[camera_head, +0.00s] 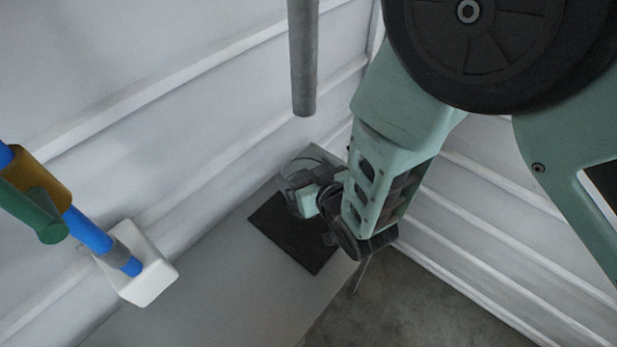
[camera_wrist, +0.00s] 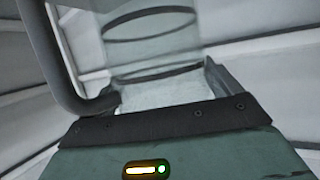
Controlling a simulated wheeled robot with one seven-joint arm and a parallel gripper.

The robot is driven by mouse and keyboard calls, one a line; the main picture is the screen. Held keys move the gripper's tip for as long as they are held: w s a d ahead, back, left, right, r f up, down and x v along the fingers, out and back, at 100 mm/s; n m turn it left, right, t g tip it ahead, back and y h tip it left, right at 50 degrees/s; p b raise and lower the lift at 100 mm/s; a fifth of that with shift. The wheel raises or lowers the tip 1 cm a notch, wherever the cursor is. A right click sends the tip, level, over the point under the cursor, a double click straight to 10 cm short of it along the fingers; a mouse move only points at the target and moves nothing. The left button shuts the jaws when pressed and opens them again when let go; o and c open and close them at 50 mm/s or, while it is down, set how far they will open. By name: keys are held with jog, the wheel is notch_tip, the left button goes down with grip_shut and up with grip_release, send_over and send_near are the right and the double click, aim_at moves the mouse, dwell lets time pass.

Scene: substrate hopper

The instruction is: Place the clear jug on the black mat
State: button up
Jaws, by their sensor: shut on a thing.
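The black mat (camera_head: 283,238) lies on the grey table, partly covered from view by my arm and gripper. My gripper (camera_head: 308,197) is over the mat's upper right part and is shut on the clear jug (camera_head: 316,160). The jug is see-through and mostly hidden by the gripper in the head view. In the wrist view the jug (camera_wrist: 150,45) fills the top middle, with dark bands around its clear wall. A dark curved bar runs down at its left. I cannot tell whether the jug's base touches the mat.
The grey table (camera_head: 215,290) is bare left of the mat. A white block-shaped fitting (camera_head: 148,280) with a blue pipe (camera_head: 90,230) and a green handle (camera_head: 35,212) is at the left. A grey vertical pipe (camera_head: 303,60) hangs above the mat. White ribbed walls (camera_head: 180,90) stand close behind and right.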

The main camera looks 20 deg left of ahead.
aim_at(297, 174)
jog(key=shift+f+p, duration=0.45)
jog(key=shift+f, duration=1.5)
jog(key=o, duration=1.1)
jog(key=b+v, duration=0.4)
jog(key=v, duration=0.8)
jog(key=shift+w, duration=0.1)
